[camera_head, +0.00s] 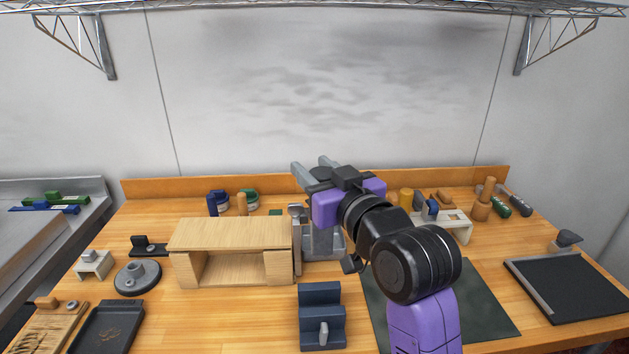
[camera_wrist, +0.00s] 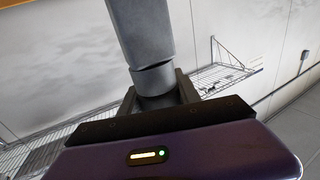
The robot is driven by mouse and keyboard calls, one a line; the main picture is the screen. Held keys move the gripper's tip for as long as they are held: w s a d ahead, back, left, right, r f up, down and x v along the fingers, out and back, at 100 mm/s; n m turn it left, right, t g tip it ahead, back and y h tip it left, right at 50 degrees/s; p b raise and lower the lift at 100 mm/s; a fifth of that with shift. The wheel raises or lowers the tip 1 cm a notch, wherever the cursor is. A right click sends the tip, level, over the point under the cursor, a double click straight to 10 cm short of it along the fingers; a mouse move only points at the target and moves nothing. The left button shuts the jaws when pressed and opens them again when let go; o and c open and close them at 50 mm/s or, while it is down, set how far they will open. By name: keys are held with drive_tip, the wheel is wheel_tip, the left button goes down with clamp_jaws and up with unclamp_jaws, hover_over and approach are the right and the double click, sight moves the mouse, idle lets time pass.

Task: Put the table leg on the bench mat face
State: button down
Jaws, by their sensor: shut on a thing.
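My gripper (camera_head: 322,180) is raised above the back middle of the bench, left of the mat. In the wrist view, my gripper (camera_wrist: 160,95) is shut on the table leg (camera_wrist: 142,35), a grey piece with a squared shaft and a round collar between the dark fingers. In the camera_head view, grey prong-like parts show at the gripper; which of them is the leg is hard to tell. The bench mat (camera_head: 482,303) is a dark green-grey sheet flat on the bench, right of centre. My arm hides part of it.
A wooden open-front box (camera_head: 230,233) stands left of centre. A grey metal holder (camera_head: 323,243) is beside it. A dark blue stepped block (camera_head: 320,315) lies at the front. A black board (camera_head: 570,287) is at right. Tools and jars line the back.

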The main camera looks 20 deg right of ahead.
drive_tip(key=shift+r, duration=0.2)
wheel_tip(320, 180, up, 5)
drive_tip(key=p, duration=0.4)
drive_tip(key=shift+f+p, duration=0.1)
drive_tip(key=shift+p, duration=0.2)
drive_tip(key=shift+f, duration=0.15)
